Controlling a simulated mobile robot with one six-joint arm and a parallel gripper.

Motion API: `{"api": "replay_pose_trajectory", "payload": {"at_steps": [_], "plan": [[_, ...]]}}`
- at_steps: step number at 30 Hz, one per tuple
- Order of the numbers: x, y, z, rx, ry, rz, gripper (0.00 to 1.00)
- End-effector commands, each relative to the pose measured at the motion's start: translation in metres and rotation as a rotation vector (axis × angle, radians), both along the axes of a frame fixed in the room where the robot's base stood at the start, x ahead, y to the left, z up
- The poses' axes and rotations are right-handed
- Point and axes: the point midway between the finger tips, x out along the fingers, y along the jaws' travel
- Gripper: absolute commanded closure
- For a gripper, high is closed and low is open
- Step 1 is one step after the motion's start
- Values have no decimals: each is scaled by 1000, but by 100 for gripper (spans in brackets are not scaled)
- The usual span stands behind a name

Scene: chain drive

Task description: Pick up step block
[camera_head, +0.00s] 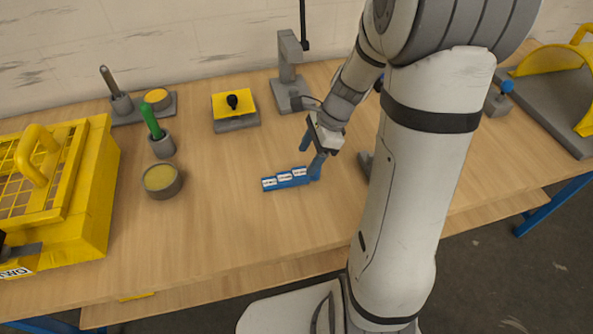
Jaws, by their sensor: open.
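The step block (286,181) is a small blue stepped piece with white labels on its steps. It lies on the wooden table, near the middle. My gripper (311,158) has blue fingers and is open. One finger reaches down at the block's right end; the other is higher, behind the block. From this angle I cannot tell whether the near finger touches the block. The block's right end is partly hidden by that finger.
A yellow cage guard (85,190) stands at the left. A round tin (161,180), a holder with a green handle (153,124), a yellow-topped box (234,108) and a grey stand (290,75) are around. The table in front of the block is clear.

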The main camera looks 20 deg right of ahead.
Motion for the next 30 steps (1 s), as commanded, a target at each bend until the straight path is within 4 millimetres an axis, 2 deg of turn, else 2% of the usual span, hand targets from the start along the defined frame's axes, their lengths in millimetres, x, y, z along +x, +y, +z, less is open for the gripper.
{"api": "replay_pose_trajectory", "payload": {"at_steps": [13, 22, 30], "plan": [[3, 24, -56, -2, 1, 7, 38], [3, 26, -61, -4, -1, 8, 38], [3, 26, -61, -4, -1, 8, 59]]}}
